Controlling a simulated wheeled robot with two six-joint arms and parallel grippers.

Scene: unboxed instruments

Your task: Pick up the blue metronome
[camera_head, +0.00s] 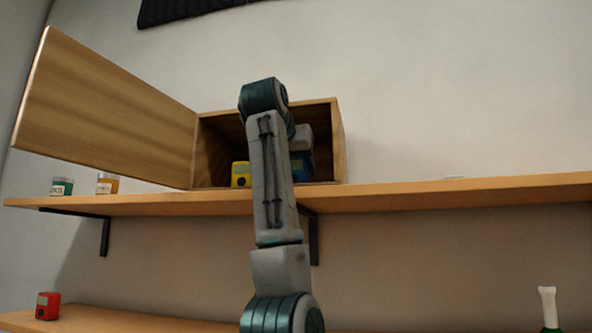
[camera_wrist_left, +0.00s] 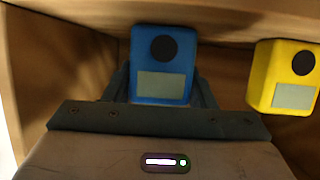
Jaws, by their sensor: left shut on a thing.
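The blue metronome (camera_wrist_left: 162,65) has a dark round dial and a grey screen in the left wrist view. It is upright between the fingers of my left gripper (camera_wrist_left: 162,88), which is shut on it. In the head view a small part of the blue metronome (camera_head: 308,164) shows inside the open wooden cabinet (camera_head: 338,150), behind my left arm. The gripper's fingers are hidden there by the arm. I cannot tell whether the metronome is lifted off the cabinet floor. My right gripper is in neither view.
A yellow metronome (camera_head: 241,174) stands left of the blue one in the cabinet; the left wrist view shows it at right (camera_wrist_left: 286,78). The open cabinet door (camera_head: 105,110) extends left. Jars (camera_head: 62,186) stand on the upper shelf (camera_head: 450,193). A red device (camera_head: 48,306) sits below.

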